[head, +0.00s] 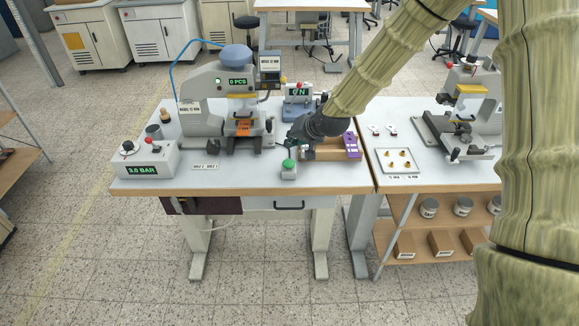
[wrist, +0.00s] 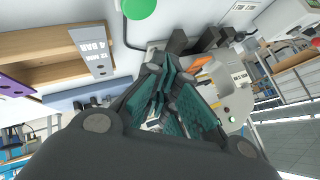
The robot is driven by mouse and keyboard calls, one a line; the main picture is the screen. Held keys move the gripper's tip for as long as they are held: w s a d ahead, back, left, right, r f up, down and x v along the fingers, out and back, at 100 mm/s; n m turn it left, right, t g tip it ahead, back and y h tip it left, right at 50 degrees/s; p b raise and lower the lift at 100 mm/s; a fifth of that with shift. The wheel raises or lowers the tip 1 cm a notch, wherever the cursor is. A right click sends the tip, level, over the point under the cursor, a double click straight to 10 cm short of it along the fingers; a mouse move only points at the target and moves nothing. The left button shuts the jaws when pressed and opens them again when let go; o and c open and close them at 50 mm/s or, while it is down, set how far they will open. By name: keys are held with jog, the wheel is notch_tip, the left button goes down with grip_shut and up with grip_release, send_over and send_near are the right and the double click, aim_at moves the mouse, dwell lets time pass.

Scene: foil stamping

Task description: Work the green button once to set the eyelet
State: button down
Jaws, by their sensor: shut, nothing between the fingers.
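The green button (head: 289,164) is a round domed cap on a small white box near the table's front edge. In the wrist view the green button (wrist: 139,8) is cut off by the top edge. My gripper (head: 291,142) is shut and empty, just behind and above the button in the head view, apart from it as far as I can tell. Its teal finger pads (wrist: 168,92) show closed together in the wrist view. The grey press (head: 232,95) stands to the left, with an orange piece (head: 244,128) under its head and a display reading 0 PCS.
A wooden tray with purple and grey blocks (head: 351,145) lies right of my gripper. A control box reading 3.0 BAR (head: 142,160) stands at the table's left. A second table holds a mat with brass pieces (head: 398,161) and another press (head: 465,115).

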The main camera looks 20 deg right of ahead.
aim_at(291, 161)
jog(key=shift+f+b, duration=1.15)
jog(key=shift+f, duration=1.4)
jog(key=shift+f+b, duration=0.5)
jog(key=shift+f, duration=0.55)
dwell(0.5)
jog(key=shift+r, duration=0.1)
jog(key=shift+r+p, duration=0.75)
jog(key=shift+r, duration=0.25)
jog(key=shift+r+p, duration=1.65)
jog(key=shift+r, duration=0.85)
